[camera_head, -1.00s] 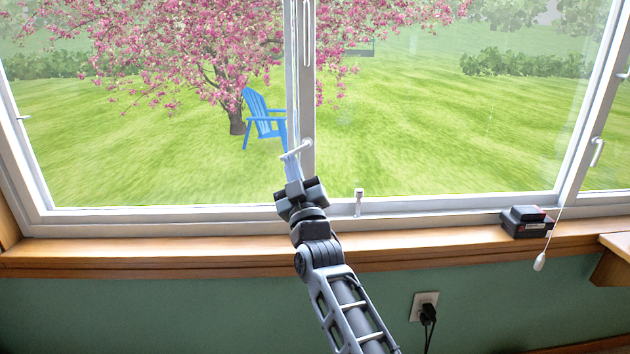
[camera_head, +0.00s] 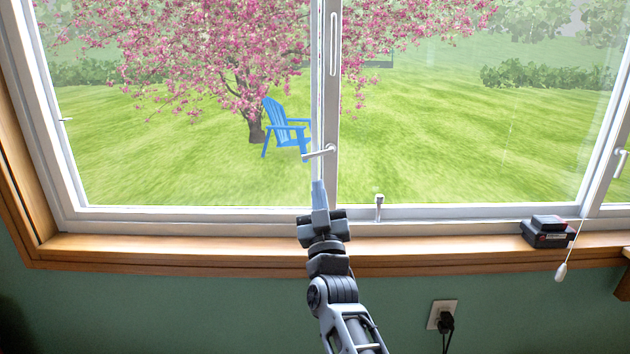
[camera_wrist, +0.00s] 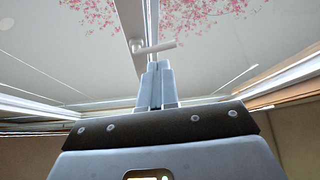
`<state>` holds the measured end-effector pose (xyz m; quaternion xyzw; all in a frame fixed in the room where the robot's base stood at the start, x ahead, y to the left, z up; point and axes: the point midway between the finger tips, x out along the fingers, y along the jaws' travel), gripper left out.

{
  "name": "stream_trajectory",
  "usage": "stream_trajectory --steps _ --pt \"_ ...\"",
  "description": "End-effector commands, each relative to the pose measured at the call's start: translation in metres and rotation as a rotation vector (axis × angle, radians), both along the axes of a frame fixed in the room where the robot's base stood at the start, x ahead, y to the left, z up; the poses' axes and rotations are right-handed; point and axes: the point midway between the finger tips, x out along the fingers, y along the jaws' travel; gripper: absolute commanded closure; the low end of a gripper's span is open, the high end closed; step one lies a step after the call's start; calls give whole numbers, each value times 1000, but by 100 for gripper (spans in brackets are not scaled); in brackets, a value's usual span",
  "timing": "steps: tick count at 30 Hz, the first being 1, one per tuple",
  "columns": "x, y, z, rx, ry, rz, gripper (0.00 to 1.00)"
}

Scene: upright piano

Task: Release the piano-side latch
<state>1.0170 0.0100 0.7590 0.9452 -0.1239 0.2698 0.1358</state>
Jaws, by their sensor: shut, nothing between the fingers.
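A white latch handle (camera_head: 320,153) sits on the window's middle upright. Its lever points left, nearly level, tipping slightly down at its free end. It also shows in the wrist view (camera_wrist: 155,47), across the upright just beyond my fingertips. My gripper (camera_head: 319,186) is shut and empty, its fingers pointing up just below the lever; in the wrist view the closed fingers (camera_wrist: 157,83) appear apart from it, with a small gap. A second white handle (camera_head: 621,163) is on the right window frame. I cannot tell which latch is the piano-side one, as no piano is recognisable.
A wooden sill (camera_head: 180,245) runs below the window. A small upright fitting (camera_head: 379,207) stands on the lower frame. A black box (camera_head: 546,233) sits on the sill at right, near a hanging pull cord (camera_head: 561,272). A plugged outlet (camera_head: 442,315) is on the green wall.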

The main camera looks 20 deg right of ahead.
Motion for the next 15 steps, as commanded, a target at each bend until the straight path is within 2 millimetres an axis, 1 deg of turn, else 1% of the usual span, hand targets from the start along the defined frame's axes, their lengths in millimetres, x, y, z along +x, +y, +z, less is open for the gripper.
stream_trajectory --steps 3,9,15 --pt "-18 4 -10 -1 3 2 100" --pt "-47 9 -28 -2 2 2 100" --pt "-61 11 -39 -1 2 1 100"
